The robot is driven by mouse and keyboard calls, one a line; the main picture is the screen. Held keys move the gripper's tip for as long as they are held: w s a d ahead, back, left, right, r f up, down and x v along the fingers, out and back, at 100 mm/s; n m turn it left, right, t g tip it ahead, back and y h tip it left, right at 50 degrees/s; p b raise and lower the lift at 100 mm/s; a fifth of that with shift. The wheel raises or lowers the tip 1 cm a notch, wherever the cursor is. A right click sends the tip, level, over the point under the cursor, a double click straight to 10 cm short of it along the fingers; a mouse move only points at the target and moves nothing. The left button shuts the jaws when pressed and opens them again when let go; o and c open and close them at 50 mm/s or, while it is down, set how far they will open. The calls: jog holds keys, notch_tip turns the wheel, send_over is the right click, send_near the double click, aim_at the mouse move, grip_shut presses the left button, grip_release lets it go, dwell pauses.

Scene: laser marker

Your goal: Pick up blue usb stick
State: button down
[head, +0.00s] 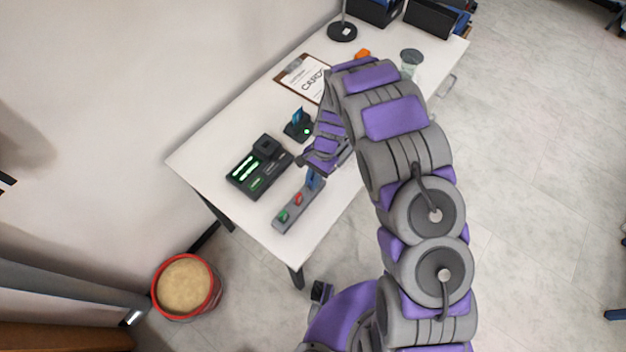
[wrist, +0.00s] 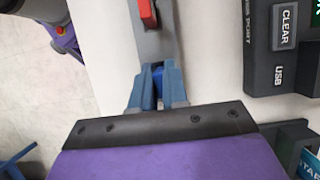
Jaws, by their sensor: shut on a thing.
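My gripper (wrist: 163,82) shows in the wrist view, its two blue-grey fingers closed on the blue usb stick (wrist: 169,72), which is mostly hidden between them. The stick is at the end of a long grey holder (wrist: 153,44). I cannot tell whether it still sits in the holder or is just clear of it. In the head view my gripper (head: 313,181) is over the far end of the same holder (head: 291,216), and a red stick (head: 298,199) and a green stick (head: 283,216) stand in it. The red one also shows in the wrist view (wrist: 147,12).
A black device (head: 257,167) with green lights stands left of the holder on the white table (head: 205,160). A small dark stand (head: 297,128), a clipboard (head: 303,78) and a lamp base (head: 342,31) are farther back. A red-rimmed bucket (head: 187,286) is on the floor.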

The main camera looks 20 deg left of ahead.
jog(key=shift+r, duration=0.4)
notch_tip(320, 180, up, 3)
jog(key=shift+r+p, duration=0.1)
jog(key=shift+p, duration=0.5)
jog(key=s+d+p, duration=0.1)
jog(key=s+d, duration=0.1)
jog(key=s, duration=0.5)
jog(key=s+d+r, duration=0.1)
jog(key=s+d, duration=0.2)
jog(key=s, duration=0.5)
jog(key=shift+d+p, duration=0.2)
jog(key=shift+p, duration=0.2)
notch_tip(320, 180, up, 7)
jog(key=p, duration=0.4)
jog(key=shift+w+a, duration=0.1)
